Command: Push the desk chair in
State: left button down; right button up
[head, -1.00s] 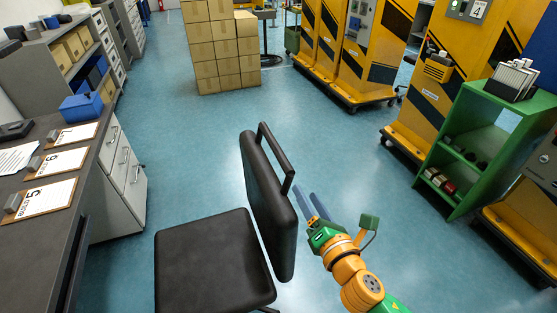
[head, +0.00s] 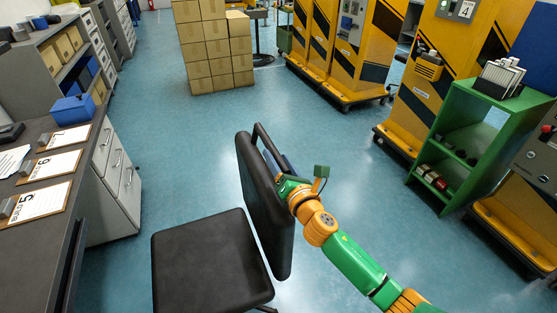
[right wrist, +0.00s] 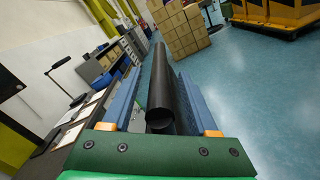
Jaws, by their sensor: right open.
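The black desk chair (head: 208,262) stands in the lower middle of the head view, to the right of the dark desk (head: 38,232) and apart from it. Its upright backrest (head: 262,212) is on the right side of the seat. A black bar handle (head: 264,137) tops the backrest. My right gripper (head: 277,160) is at this handle, its blue fingers partly hidden behind the backrest. In the right wrist view the black bar (right wrist: 161,98) lies between the two open fingers of the gripper (right wrist: 156,88). My left gripper is out of view.
Clipboards (head: 52,165) lie on the desk, and a white drawer cabinet (head: 116,185) stands by it. Stacked cardboard boxes (head: 213,55) stand at the back. A green shelf (head: 470,150) and yellow cabinets (head: 335,50) line the right. Blue floor between is clear.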

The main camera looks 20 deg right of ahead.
jog(key=shift+d, duration=0.15)
grip_shut()
dwell(1.3)
